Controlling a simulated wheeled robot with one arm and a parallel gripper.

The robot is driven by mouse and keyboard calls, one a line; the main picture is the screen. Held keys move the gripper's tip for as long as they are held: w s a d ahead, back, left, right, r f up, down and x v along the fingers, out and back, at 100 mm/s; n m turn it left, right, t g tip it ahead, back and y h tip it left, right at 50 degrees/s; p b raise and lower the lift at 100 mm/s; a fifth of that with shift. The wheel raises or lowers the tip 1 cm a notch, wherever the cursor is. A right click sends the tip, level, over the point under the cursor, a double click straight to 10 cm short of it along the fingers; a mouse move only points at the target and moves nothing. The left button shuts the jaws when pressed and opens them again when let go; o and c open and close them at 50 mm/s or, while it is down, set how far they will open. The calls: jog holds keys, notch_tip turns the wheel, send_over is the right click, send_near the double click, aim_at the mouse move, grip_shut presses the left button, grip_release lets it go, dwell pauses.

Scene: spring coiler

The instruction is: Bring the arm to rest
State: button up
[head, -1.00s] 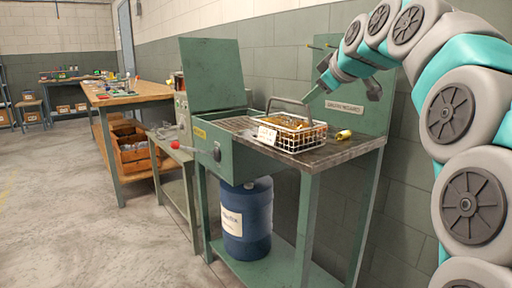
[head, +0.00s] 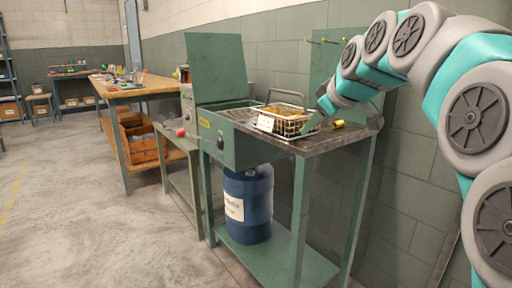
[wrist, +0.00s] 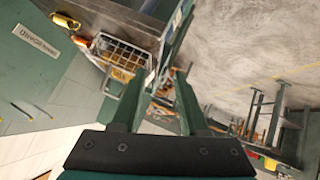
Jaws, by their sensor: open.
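My gripper (head: 316,116) is at the right end of the wire basket in the head view. In the wrist view its two green fingers (wrist: 160,78) are apart, with nothing seen between them but background. The white wire basket (head: 276,131) stands on the dark top of a green bench and holds gold-coloured pieces. A white card is on its front and its handle is raised. The basket also shows in the wrist view (wrist: 100,56), beyond the left finger. Whether a finger touches the basket cannot be told.
A yellow cylinder (head: 337,124) lies on the bench top right of the basket; it also shows in the wrist view (wrist: 66,21). The green bench (head: 228,146) has a raised lid (head: 215,68) and a blue drum (head: 247,203) below. Floor at left is clear.

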jog(key=s+a+f+m+g+h, duration=0.15)
jog(key=s+f+m+g, duration=0.35)
jog(key=s+f, duration=1.35)
jog(key=s+d+f+m+g, duration=0.1)
jog(key=s+f+m+g, duration=0.1)
jog(key=s+f, duration=0.5)
jog(key=s+d+f+m+g+h, duration=0.1)
jog(key=s+f+g, duration=0.3)
jog(key=s+f, duration=0.4)
jog(key=s, duration=0.7)
jog(key=shift+d+f+m, duration=0.2)
jog(key=shift+d+m, duration=0.2)
jog(key=shift+h, duration=0.25)
